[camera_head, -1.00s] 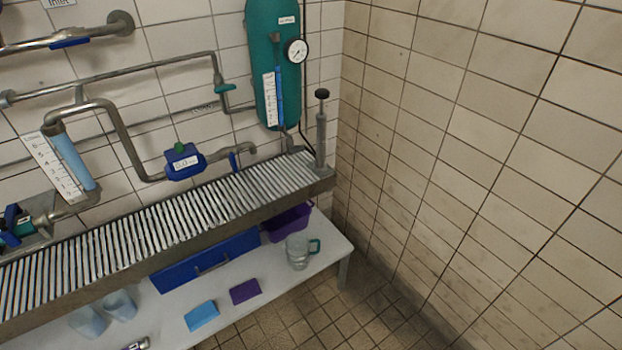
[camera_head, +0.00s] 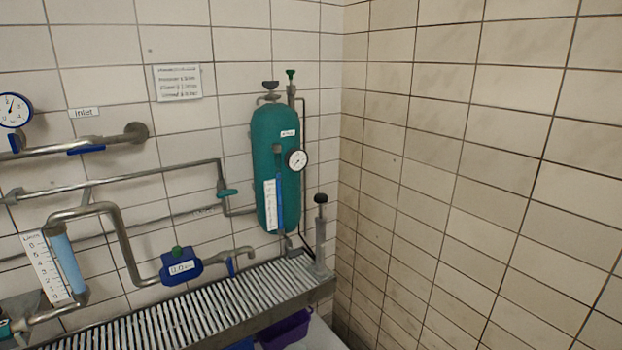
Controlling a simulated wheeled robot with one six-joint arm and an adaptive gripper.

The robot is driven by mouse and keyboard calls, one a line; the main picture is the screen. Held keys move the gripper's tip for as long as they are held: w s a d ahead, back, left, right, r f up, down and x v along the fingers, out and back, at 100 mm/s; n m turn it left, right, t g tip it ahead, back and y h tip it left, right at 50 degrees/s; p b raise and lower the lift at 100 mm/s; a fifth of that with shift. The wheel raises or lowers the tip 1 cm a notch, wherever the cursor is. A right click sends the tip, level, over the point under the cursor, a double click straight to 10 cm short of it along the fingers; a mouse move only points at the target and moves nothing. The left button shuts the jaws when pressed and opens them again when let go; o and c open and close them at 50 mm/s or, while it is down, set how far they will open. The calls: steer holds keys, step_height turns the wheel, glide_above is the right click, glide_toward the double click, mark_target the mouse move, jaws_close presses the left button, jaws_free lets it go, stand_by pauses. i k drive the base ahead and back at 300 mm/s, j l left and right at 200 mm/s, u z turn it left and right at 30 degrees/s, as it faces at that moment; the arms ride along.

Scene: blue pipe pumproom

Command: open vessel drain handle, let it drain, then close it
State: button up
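The green vessel (camera_head: 262,145) hangs upright on the tiled wall near the corner. A round pressure gauge (camera_head: 297,160) is on its right side, and a white scale (camera_head: 269,205) with a blue level tube (camera_head: 280,200) is on its front. A short grey pipe fitting (camera_head: 289,244) sits below the vessel, just above the slatted grate. I cannot make out which part there is the drain handle or how it is set. My gripper is not in view.
The slatted grate (camera_head: 200,312) runs along the wall below the pipes. A blue meter (camera_head: 181,267), a blue handle (camera_head: 231,267) and a hand pump (camera_head: 321,238) are nearby. A purple bin (camera_head: 285,330) is below. The right wall is bare.

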mark_target(294, 253)
steer(key=j+u, duration=0.35)
steer(key=i+j+u, duration=0.1)
steer(key=u, duration=0.25)
steer(key=i+j+u, duration=0.1)
steer(key=j+u, duration=0.25)
steer(key=k+u, duration=0.1)
steer(key=u, duration=0.2)
steer(key=k+j+u, duration=0.1)
steer(key=u, duration=0.2)
steer(key=i+z, duration=0.1)
steer(key=z, duration=0.2)
steer(key=k+z, duration=0.1)
steer(key=z, duration=1.1)
steer(key=i+j+z, duration=0.1)
steer(key=i+j, duration=0.15)
steer(key=i, duration=0.2)
steer(key=i+j+z, duration=0.1)
steer(key=i+j, duration=0.25)
steer(key=i, duration=0.1)
